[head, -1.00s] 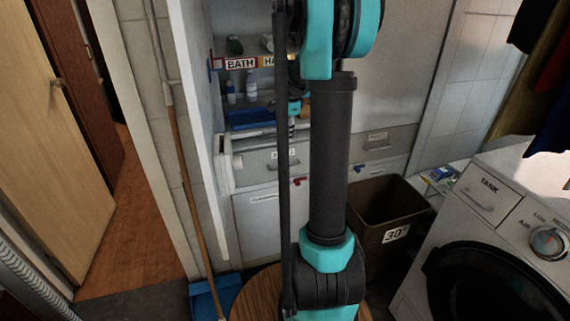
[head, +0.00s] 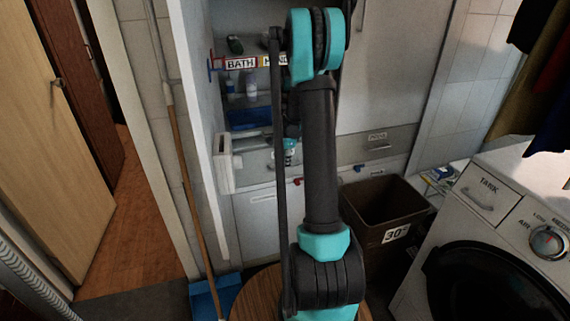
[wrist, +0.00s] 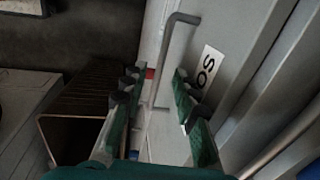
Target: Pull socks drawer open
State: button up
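The drawer front (wrist: 185,60) fills the upper middle of the wrist view, with a grey bar handle (wrist: 164,55) and a white label (wrist: 205,72) whose visible letters look like "SO". My gripper (wrist: 156,82) is open. Its two green fingers with dark tips stand on either side of the handle's lower part in the picture; I cannot tell whether they touch it. In the head view my gripper (head: 289,150) is small and partly behind my arm, in front of the left drawer front (head: 258,161). That drawer's handle and label are mostly hidden there.
A second labelled drawer (head: 377,140) is to the right. A brown bin (head: 385,205) marked "30" stands below it, near the washing machine (head: 500,225). A broom handle (head: 184,185) leans at left. A shelf (head: 250,95) with bottles is above the drawers.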

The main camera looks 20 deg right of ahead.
jog(key=shift+w+f, duration=0.15)
jog(key=shift+f, duration=0.7)
grip_shut()
